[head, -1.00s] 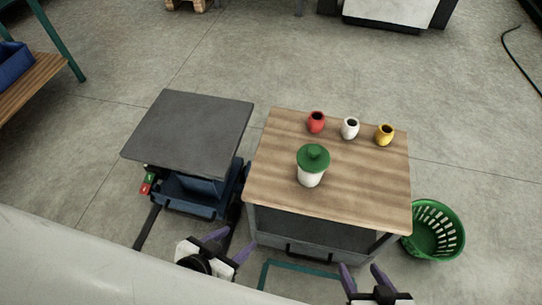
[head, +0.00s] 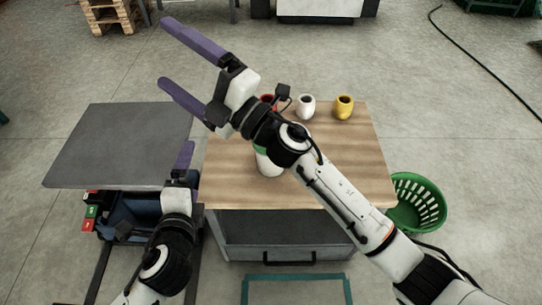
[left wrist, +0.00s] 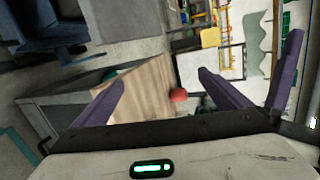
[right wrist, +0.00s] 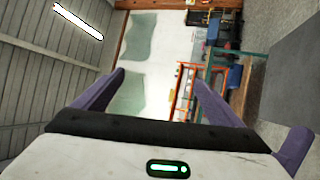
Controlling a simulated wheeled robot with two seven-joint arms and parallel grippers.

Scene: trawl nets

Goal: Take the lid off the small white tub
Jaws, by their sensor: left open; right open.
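My right gripper (head: 165,52) is open and empty, raised and extended past the tub to the upper left. My left gripper (head: 188,160) is open, low at the table's left edge, left of the tub and apart from it. I cannot pick out the tub in either wrist view.
The wooden table (head: 350,165) also carries a red cup (head: 268,99), a white cup (head: 306,105) and a yellow cup (head: 344,106) along its back. A dark grey-topped stand (head: 120,145) is at left. A green basket (head: 418,203) stands on the floor at right.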

